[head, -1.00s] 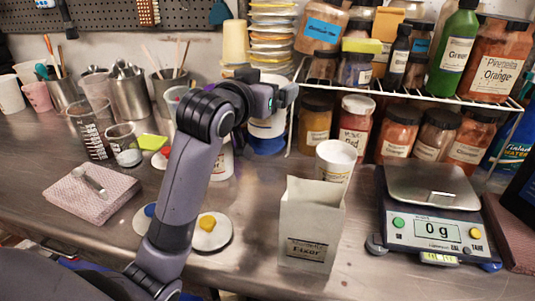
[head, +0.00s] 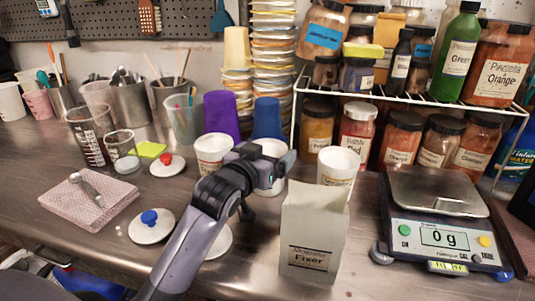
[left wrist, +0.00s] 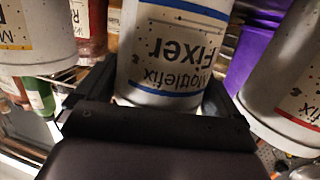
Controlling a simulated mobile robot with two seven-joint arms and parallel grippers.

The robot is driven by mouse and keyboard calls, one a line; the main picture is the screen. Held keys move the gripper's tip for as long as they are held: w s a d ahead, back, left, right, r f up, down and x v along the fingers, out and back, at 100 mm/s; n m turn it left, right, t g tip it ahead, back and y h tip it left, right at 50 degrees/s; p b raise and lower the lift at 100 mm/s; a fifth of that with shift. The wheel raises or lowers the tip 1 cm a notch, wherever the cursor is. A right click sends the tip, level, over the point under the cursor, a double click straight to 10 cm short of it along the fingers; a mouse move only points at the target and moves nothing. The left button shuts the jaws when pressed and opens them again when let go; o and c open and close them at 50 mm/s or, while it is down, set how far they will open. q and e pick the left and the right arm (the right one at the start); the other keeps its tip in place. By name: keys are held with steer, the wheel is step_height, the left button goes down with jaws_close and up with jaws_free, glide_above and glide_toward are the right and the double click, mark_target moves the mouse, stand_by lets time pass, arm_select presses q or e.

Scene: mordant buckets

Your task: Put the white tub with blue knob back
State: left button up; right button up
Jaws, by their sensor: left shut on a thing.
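A white tub with blue bands (head: 274,147) and a Fixer label stands upright in my left gripper (head: 272,170). In the left wrist view the fingers lie on both sides of this tub (left wrist: 165,60). The tub looks open, without a lid. A white lid with a blue knob (head: 150,222) lies on the counter at front left, beside my left arm. My right gripper is not in view.
A red-banded white tub (head: 213,153) stands left of the held one, another white tub (head: 338,165) right. A Fixer carton (head: 312,235) stands in front. Purple (head: 221,115) and blue (head: 267,117) cups stand behind. A scale (head: 440,235) is at right.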

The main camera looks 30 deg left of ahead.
arm_select(q)
steer(key=o, duration=0.8)
steer(key=shift+f, duration=0.1)
steer(key=shift+o, duration=0.2)
steer(key=shift+s, duration=0.1)
steer(key=s+r, duration=0.2)
steer(key=s, duration=0.9)
steer(key=shift+s+d, duration=0.35)
steer(key=shift+r, duration=0.1)
